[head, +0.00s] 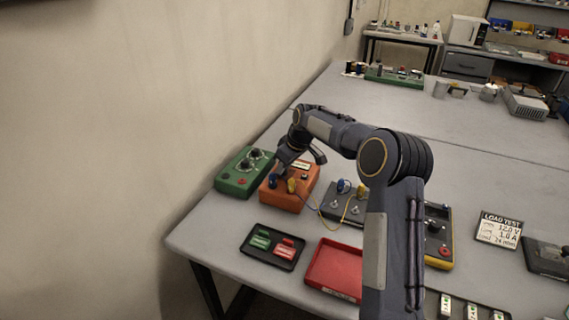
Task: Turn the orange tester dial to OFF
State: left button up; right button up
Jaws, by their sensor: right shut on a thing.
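The orange tester (286,199) stands near the table's left edge, by the wall. A blue plug (274,181) and a yellow plug (291,186) stand at its front. A pale label shows at its back. My right arm reaches over the table from the front. My right gripper (281,166) points down at the tester's upper left and is shut, apparently on the tester dial. The gripper hides the dial, so its setting cannot be read. My left gripper is out of view.
A green box (238,182) with knobs stands close left of the tester. A grey box (338,212) with cables is to the right. A black tray (258,256) and a red tray (325,284) lie in front. A load-test sign (499,231) stands far right.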

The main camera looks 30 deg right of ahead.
jog(key=n+p, duration=0.1)
jog(key=n+y+p, duration=0.1)
jog(key=n, duration=0.1)
jog(key=shift+w+d+r+n+g, duration=0.1)
jog(key=shift+d+r+n+g, duration=0.05)
jog(key=shift+n+g, duration=0.2)
jog(key=n+g+y+p, duration=0.1)
jog(key=n+p, duration=0.1)
jog(key=shift+w+n, duration=0.1)
jog(key=shift+n, duration=0.25)
jog(key=n+p, duration=0.1)
jog(key=n, duration=0.1)
jog(key=n+g+p, duration=0.1)
jog(key=n+p, duration=0.1)
jog(key=shift+w+g+y, duration=0.1)
jog(key=shift+g+y, duration=0.15)
jog(key=shift+y, duration=0.05)
jog(key=shift+n+g+p, duration=0.5)
jog(key=shift+n+p, duration=0.75)
jog(key=shift+n, duration=0.05)
jog(key=o, duration=1)
